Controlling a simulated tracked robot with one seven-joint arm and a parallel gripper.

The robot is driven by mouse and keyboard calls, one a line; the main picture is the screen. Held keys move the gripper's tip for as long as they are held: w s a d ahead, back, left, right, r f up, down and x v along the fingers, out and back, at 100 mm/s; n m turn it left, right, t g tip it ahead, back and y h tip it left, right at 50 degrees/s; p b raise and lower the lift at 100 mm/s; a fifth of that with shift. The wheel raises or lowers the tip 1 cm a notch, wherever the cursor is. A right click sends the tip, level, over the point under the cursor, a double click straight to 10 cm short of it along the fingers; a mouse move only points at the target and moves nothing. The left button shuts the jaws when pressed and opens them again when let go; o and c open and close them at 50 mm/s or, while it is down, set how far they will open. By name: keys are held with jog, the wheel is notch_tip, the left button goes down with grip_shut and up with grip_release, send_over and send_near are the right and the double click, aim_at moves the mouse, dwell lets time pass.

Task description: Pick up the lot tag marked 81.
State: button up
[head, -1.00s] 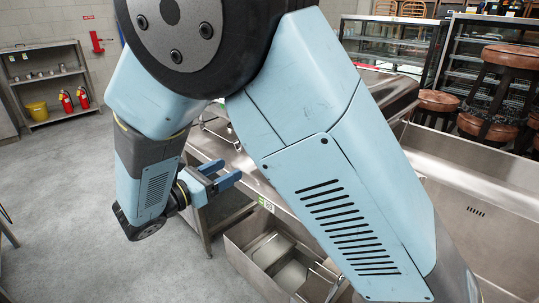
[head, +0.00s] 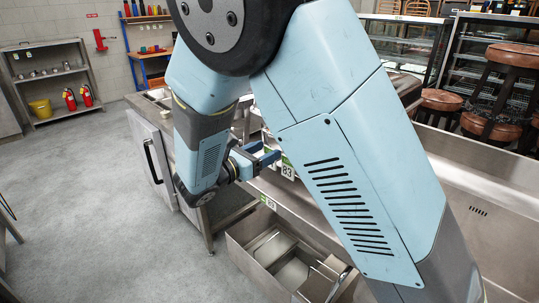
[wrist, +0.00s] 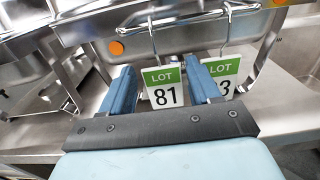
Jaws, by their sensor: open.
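The lot tag marked 81 (wrist: 165,97) is a white card with a green LOT band, hanging from a wire hook in the middle of the wrist view. My gripper (wrist: 160,74) is open, with one blue finger on each side of this tag. I cannot tell whether either finger touches it. A second lot tag (wrist: 228,76) hangs to the right, partly hidden by the right finger; it reads 83 in the head view (head: 287,171). In the head view my gripper (head: 268,154) is at the steel counter's edge, just left of the 83 tag.
Steel equipment with wire handles and an orange sticker (wrist: 117,47) stands behind the tags. Another small tag (head: 268,202) is on the counter's lower edge, above an open steel bin (head: 245,262). Grey floor (head: 90,190) is clear on the left.

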jog(key=shift+w+d, duration=0.45)
jog(key=c, duration=0.8)
